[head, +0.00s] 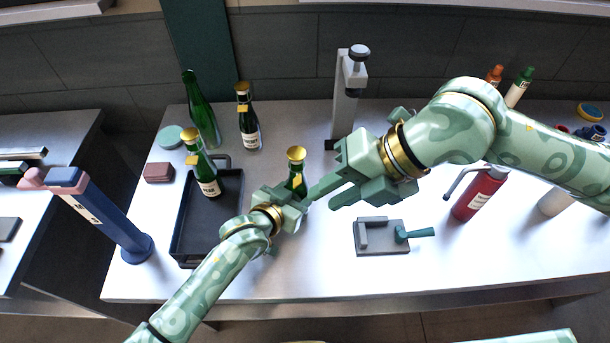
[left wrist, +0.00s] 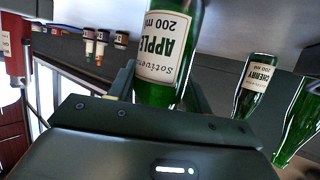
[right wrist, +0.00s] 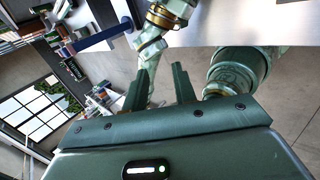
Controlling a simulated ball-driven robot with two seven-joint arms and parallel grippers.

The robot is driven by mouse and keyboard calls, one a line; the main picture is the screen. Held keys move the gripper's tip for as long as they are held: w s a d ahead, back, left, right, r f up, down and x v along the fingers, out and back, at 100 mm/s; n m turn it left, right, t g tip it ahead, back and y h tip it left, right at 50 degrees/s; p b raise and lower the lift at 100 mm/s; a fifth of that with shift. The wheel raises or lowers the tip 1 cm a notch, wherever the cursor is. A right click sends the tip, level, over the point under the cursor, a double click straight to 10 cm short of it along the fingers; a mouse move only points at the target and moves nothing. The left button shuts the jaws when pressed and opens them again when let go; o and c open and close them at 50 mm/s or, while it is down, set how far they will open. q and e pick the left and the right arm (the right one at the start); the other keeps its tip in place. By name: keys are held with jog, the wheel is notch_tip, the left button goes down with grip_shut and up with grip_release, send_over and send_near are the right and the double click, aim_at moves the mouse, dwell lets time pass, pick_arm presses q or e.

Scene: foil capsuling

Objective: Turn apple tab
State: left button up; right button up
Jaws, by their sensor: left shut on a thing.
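The apple bottle (head: 292,181) is green glass with a gold foil cap (head: 296,153). Its label reads APPLE in the left wrist view (left wrist: 165,50). My left gripper (head: 290,200) is shut around the bottle's body and holds it near the middle of the bench. No tab on this bottle can be made out. My right gripper (head: 322,197) is just right of the bottle, with its fingers toward it. In the right wrist view its two fingers (right wrist: 160,90) stand apart with nothing seen between them.
A black tray (head: 177,240) holds a gold-capped bottle (head: 204,170). Behind are another gold-capped bottle (head: 248,125) and a bare green bottle (head: 199,110). A grey press (head: 346,100) stands at the back. A small fixture (head: 382,243) and a red bottle (head: 478,193) are right. The front bench centre is clear.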

aim_at(301, 179)
jog(key=w+d+t+h, duration=0.1)
jog(key=w+d+t, duration=0.1)
jog(key=w+t, duration=0.25)
jog(key=shift+m, duration=0.3)
jog(key=x, duration=0.8)
jog(key=d+x, duration=0.1)
jog(key=x, duration=0.3)
jog(key=shift+w+a+f, duration=0.1)
jog(key=shift+w+f, duration=0.1)
jog(key=shift+f, duration=0.25)
grip_shut()
